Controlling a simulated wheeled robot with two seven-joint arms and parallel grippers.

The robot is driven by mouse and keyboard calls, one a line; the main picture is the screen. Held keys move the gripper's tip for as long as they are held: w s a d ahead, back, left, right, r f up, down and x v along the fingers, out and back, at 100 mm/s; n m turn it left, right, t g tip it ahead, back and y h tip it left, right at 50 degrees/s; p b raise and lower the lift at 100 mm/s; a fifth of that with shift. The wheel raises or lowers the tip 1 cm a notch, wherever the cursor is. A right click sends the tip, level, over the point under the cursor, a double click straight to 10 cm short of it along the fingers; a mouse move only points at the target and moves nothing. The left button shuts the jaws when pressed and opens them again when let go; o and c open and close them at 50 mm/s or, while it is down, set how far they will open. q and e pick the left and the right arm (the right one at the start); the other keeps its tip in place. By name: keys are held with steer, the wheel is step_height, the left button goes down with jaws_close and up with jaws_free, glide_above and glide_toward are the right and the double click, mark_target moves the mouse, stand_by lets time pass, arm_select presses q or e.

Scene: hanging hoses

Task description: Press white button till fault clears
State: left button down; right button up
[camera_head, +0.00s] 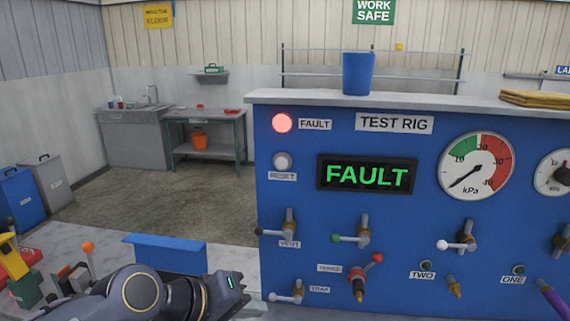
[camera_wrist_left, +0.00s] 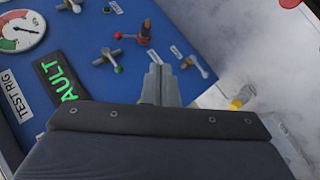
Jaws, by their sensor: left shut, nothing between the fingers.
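The white button (camera_head: 283,162), labelled RESET, is on the left side of the blue test rig panel (camera_head: 300,205). Above it the red FAULT lamp (camera_head: 282,123) is lit. The display (camera_head: 367,175) reads FAULT in green letters. My left gripper (camera_head: 240,292) is low at the left of the panel, below the button and apart from it. In the left wrist view its fingers (camera_wrist_left: 160,84) are shut and empty, in front of the panel. The button does not show in that view. My right gripper is not in view.
Valve handles, such as the VENT valve (camera_head: 289,225) and the red-handled valve (camera_head: 358,280), stick out of the lower panel. Gauges (camera_head: 476,166) are on the right. A blue cup (camera_head: 358,74) stands on the rig's top ledge. The space before the button looks clear.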

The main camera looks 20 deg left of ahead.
arm_select(q)
steer(key=w+a+r+n+t+b, duration=0.1)
steer(key=w+a+r+n+t, duration=0.1)
steer(key=w+r+n, duration=0.3)
steer(key=w+a+r+n+t+b, duration=0.1)
steer(key=w+a+r+n+t, duration=0.1)
steer(key=w+r+n, duration=0.4)
steer(key=shift+w+r+n+t, duration=0.3)
steer(key=shift+w+r+t, duration=0.5)
steer(key=shift+w+r, duration=0.95)
steer(key=shift+w+a+f, duration=0.1)
steer(key=shift+w+f, duration=0.35)
glide_toward(281, 163)
steer(key=w+d+f, duration=0.2)
steer(key=w+d, duration=0.2)
steer(key=shift+w+a+f+b, duration=0.15)
steer(key=shift+w+f+b, duration=0.05)
steer(key=shift+w+b, duration=0.15)
steer(key=shift+w, duration=0.15)
steer(key=shift+w+a, duration=0.1)
steer(key=shift+w, duration=0.15)
